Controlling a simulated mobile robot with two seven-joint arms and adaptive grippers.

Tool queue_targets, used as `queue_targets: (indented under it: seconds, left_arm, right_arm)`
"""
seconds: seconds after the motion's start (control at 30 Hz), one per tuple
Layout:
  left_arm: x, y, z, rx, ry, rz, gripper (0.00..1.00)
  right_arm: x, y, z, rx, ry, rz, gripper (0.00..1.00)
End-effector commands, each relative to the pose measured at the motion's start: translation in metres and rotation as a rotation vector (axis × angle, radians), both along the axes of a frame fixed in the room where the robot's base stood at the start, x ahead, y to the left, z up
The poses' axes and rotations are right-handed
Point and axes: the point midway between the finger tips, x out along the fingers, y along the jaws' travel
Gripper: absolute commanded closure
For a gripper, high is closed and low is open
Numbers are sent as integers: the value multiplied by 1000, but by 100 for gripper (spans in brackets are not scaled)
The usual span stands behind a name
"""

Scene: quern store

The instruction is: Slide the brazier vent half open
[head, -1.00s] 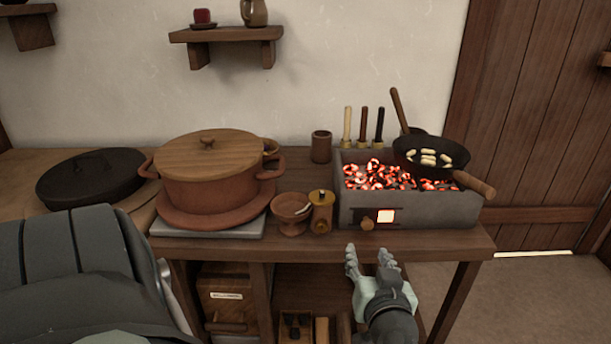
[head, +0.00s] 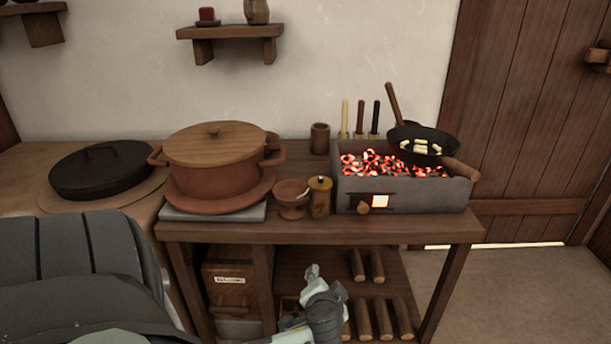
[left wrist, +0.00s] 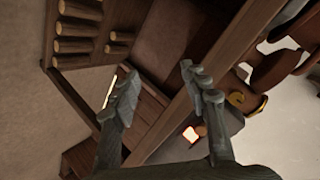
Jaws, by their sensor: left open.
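The grey brazier (head: 425,196) stands on the right of the wooden table and holds glowing coals. Its front vent has a dark slide with a round wooden knob (head: 363,207) at the left. My left gripper (head: 314,275) is below and left of the vent, in front of the table, apart from the knob. In the left wrist view its two fingers (left wrist: 159,70) are spread and empty. My right gripper is not in view.
A pan (head: 422,140) with its handle sits on the brazier. A small lidded jar (head: 320,197) and a clay bowl (head: 291,205) stand left of the vent, beside a large lidded pot (head: 212,178). Logs (head: 383,318) lie on the shelf below the table's front edge (head: 330,239).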

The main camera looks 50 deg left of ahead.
Motion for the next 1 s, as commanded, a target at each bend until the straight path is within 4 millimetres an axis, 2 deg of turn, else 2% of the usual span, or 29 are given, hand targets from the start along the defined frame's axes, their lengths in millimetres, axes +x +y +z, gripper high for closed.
queue_targets:
  seconds: [0.3, 0.5, 0.7, 1.0]
  left_arm:
    - [-28, 2, -58, -69, 202, -64, 55]
    - [-46, -4, -89, -128, 294, -97, 55]
    - [-57, -10, -108, -169, 343, -116, 55]
    - [-61, -11, -114, -181, 359, -124, 55]
  right_arm:
    - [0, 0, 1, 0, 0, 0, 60]
    - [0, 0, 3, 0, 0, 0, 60]
    - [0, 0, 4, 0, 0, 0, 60]
    - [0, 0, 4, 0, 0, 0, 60]
